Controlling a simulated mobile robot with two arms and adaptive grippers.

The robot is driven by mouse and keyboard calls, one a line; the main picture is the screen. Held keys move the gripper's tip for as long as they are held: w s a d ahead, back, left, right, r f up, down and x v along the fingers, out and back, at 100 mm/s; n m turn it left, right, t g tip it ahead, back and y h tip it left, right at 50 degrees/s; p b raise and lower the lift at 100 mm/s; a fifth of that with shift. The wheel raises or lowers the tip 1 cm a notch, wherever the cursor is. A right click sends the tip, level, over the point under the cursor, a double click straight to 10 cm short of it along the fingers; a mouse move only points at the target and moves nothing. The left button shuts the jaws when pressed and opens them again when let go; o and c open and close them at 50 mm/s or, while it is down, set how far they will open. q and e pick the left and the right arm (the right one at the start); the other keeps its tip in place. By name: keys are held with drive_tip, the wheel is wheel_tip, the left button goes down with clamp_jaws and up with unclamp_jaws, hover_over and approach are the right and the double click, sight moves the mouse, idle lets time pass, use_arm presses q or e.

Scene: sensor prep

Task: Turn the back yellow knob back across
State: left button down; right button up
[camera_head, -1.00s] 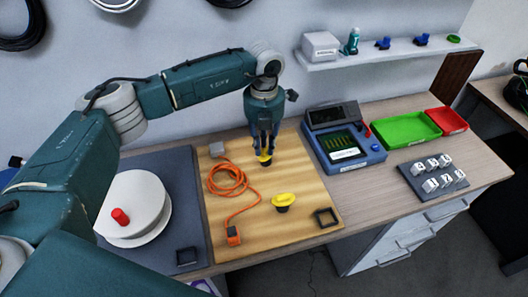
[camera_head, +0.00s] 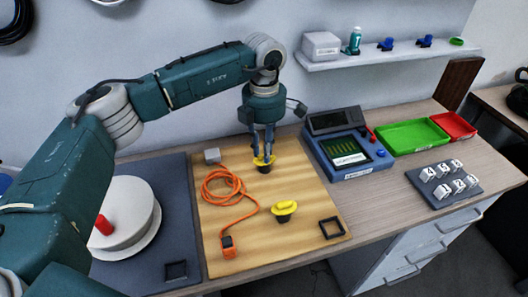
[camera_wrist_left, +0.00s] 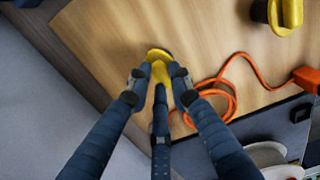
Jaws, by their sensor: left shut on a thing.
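The back yellow knob (camera_head: 260,162) stands on its dark base on the wooden board (camera_head: 290,165). My left gripper (camera_head: 263,153) points down from above and is shut on this knob. In the left wrist view the fingers (camera_wrist_left: 157,80) close around the back yellow knob (camera_wrist_left: 158,56) and partly hide it. The front yellow knob (camera_head: 285,208) stands apart on the board, nearer the front; it also shows in the left wrist view (camera_wrist_left: 290,12). My right gripper is not in view.
An orange cable (camera_head: 228,190) lies coiled left of the knobs. A black square frame (camera_head: 332,228) is at the board's front right. A blue meter device (camera_head: 345,150) stands to the right, with green (camera_head: 412,134) and red (camera_head: 453,125) trays beyond. A white round stand (camera_head: 130,210) is at left.

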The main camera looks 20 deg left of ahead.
use_arm(q)
drive_tip(key=shift+w+r+m, duration=0.1)
drive_tip(key=shift+m, duration=0.2)
drive_tip(key=c, duration=1.5)
unclamp_jaws()
drive_tip(key=shift+c, duration=0.2)
wheel_tip(320, 180, up, 12)
